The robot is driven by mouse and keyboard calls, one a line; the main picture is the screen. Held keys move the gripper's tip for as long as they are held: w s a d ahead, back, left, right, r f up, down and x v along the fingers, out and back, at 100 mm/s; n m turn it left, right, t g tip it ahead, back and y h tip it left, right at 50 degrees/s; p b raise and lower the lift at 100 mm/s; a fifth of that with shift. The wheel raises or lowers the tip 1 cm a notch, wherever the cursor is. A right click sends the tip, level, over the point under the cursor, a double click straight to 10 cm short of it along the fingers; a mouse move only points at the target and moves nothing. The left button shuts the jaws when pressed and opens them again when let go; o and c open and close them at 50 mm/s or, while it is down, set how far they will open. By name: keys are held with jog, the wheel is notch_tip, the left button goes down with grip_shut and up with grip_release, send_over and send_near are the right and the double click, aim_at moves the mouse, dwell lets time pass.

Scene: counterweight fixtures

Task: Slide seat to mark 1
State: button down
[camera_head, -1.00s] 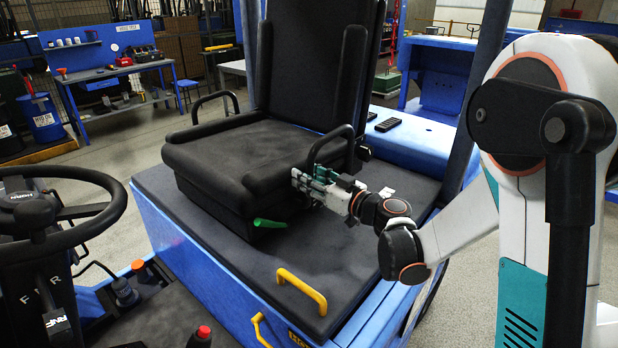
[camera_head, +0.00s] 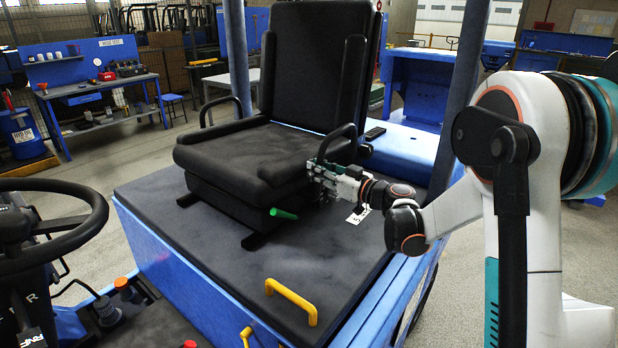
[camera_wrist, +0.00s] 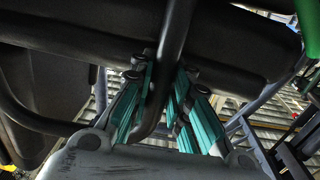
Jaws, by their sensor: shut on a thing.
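The black seat (camera_head: 255,150) stands upright on the dark top of a blue platform (camera_head: 225,260), on dark rails whose front ends show beneath it. A green lever (camera_head: 284,214) sticks out low at its front; it also shows at the top right of the wrist view (camera_wrist: 308,25). My gripper (camera_head: 318,172) is at the seat's near side, at the near armrest (camera_head: 338,140). In the wrist view the teal fingers (camera_wrist: 165,105) are shut around a black bar (camera_wrist: 172,50) of the armrest. A small white label (camera_head: 358,215) lies beside the seat; its marking is hard to read.
A yellow handle (camera_head: 290,300) stands on the platform's front corner. A steering wheel (camera_head: 50,215) is at the left. A dark remote-like object (camera_head: 375,132) lies behind the seat.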

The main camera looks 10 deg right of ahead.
jog(key=shift+d+f, duration=0.15)
jog(key=shift+d, duration=0.05)
jog(key=c, duration=1.8)
grip_release()
jog(key=shift+c, duration=0.2)
jog(key=o, duration=0.4)
jog(key=shift+w+d, duration=0.1)
jog(key=shift+d, duration=0.2)
jog(key=shift+c, duration=0.2)
jog(key=shift+a, duration=0.25)
jog(key=v, duration=1.2)
